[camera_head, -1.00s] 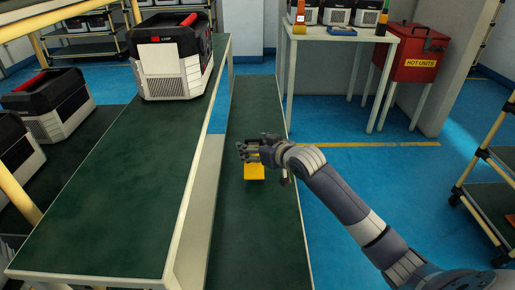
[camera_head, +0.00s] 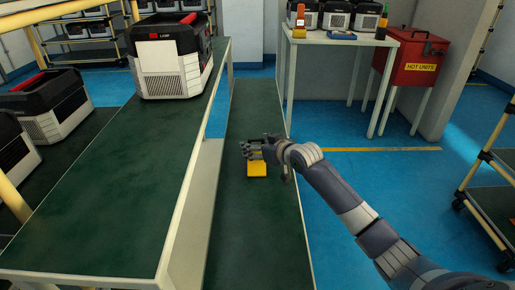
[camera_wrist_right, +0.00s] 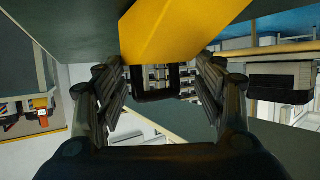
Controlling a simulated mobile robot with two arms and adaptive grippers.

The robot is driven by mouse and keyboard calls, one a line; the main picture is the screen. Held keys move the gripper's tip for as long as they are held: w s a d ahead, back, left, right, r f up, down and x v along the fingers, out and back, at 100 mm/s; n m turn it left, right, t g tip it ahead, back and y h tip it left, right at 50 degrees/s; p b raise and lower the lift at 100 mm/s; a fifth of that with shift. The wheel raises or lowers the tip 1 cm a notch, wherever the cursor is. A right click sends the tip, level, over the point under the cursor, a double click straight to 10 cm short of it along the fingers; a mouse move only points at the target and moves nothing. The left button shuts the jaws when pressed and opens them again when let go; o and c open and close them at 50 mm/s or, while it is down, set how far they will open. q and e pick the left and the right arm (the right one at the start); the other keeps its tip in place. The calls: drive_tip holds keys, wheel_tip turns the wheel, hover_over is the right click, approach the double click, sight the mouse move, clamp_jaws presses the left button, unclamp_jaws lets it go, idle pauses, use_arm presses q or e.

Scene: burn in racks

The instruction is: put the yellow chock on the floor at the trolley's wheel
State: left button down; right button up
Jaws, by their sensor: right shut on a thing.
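The yellow chock (camera_head: 257,170) is at my right gripper (camera_head: 256,151), over the green strip beside the long bench. In the right wrist view the chock (camera_wrist_right: 175,30) fills the top middle, between the fingers of the right gripper (camera_wrist_right: 158,75). The gripper is shut on it. I cannot tell whether the chock touches the green surface below. A trolley (camera_head: 487,155) with yellow posts stands at the right edge, with a dark wheel (camera_head: 458,204) near the floor. My left gripper is not in view.
The green-topped bench (camera_head: 115,190) with a white-and-black unit (camera_head: 172,60) lies left of the gripper. A white table (camera_head: 340,37) and a red "hot units" bin (camera_head: 416,60) stand behind. Blue floor (camera_head: 400,190) is open between the green strip and the trolley.

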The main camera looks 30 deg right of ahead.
idle(0.3)
drive_tip(key=o, duration=1.1)
drive_tip(key=shift+f, duration=0.1)
drive_tip(key=shift+c, duration=0.2)
drive_tip(key=o, duration=0.3)
drive_tip(key=shift+o, duration=0.2)
